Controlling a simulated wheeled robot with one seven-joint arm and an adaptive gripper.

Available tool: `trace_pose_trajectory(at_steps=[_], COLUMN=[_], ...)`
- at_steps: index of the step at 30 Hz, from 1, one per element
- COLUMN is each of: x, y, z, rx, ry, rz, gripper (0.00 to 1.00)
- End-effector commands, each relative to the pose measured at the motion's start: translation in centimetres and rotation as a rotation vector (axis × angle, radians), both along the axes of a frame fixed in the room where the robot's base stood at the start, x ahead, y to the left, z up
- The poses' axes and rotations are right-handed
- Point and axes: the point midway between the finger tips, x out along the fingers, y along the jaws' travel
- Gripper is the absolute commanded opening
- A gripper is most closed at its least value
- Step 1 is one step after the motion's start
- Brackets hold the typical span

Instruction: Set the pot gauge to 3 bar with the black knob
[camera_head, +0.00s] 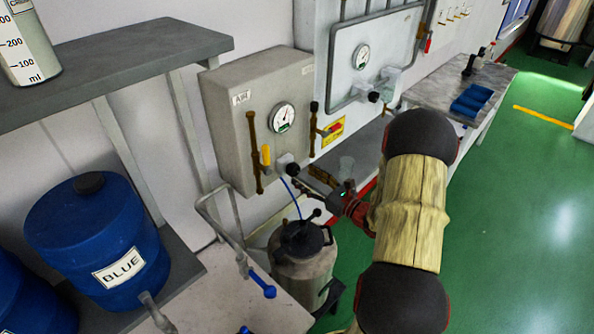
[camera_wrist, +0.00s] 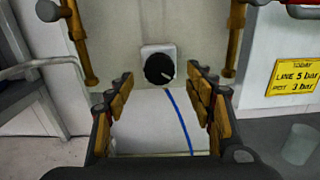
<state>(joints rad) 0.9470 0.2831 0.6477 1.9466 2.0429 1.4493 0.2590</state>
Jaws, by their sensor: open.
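The black knob (camera_head: 292,170) sits on a pale mount low on the front of the grey AIR box (camera_head: 225,135). In the wrist view the black knob (camera_wrist: 159,69) is round with a white pointer mark toward its lower right. My gripper (camera_wrist: 160,82) is open, its two fingers on either side of the knob in that view, with nothing between them touching it that I can make out. The gauge (camera_head: 282,117) on the box is round with a white face; its reading is too small to tell. The lidded metal pot (camera_head: 300,265) stands below, with a blue hose (camera_head: 294,203) above it.
A yellow-handled valve (camera_head: 266,155) and brown pipes flank the knob. Another panel with a gauge (camera_head: 361,56) and black knob (camera_head: 374,97) is farther back. A blue drum (camera_head: 95,235) stands left.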

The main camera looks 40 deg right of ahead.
Motion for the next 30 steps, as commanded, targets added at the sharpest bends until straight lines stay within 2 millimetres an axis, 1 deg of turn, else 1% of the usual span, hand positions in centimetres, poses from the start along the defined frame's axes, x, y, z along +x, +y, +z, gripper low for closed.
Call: trace_pose_trajectory(at_steps=[1, 3, 6, 10, 20, 30], x=[0.9, 1.9, 3.2, 4.1, 4.5, 4.5], y=[0.2, 0.4, 0.5, 0.7, 0.7, 0.7], z=[-0.1, 0.0, 0.0, 0.0, 0.0, 0.0], rx=[-0.001, -0.002, -0.002, -0.001, -0.002, -0.002], ry=[0.001, 0.0, 0.0, 0.001, 0.001, 0.001], rz=[0.003, 0.004, 0.003, 0.002, 0.001, 0.001], gripper=[0.54, 0.54, 0.54, 0.54, 0.54, 0.34])
